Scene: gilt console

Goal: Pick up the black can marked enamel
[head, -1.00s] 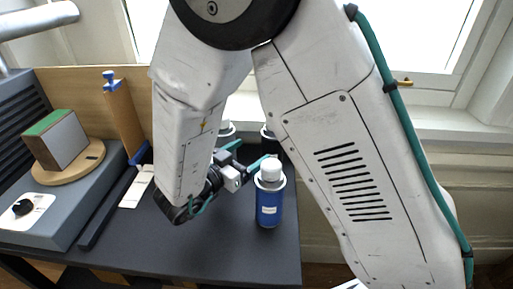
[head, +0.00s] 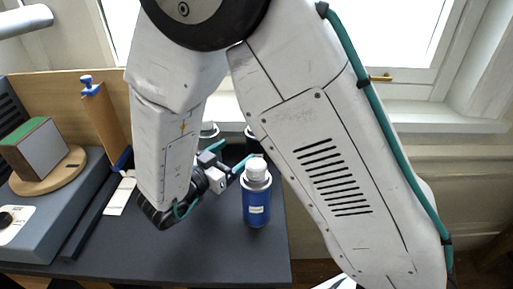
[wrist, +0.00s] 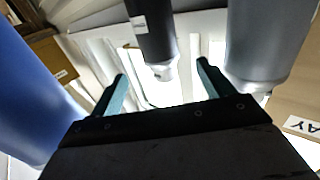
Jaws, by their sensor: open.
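The black can (wrist: 150,28) shows in the wrist view, upside down there, with a small pale label and a white cap. It lies between and beyond the two teal fingers of my gripper (wrist: 162,70), which are open and apart from it. In the head view my gripper (head: 232,158) is just behind and left of the blue can's white cap.
A blue can (head: 257,208) stands close in front of my gripper; it also fills the wrist view's left side (wrist: 25,90). A grey can (wrist: 265,40) is at right there. A grey unit with a wooden disc (head: 70,172) stands left. The dark tabletop (head: 140,245) is clear in front.

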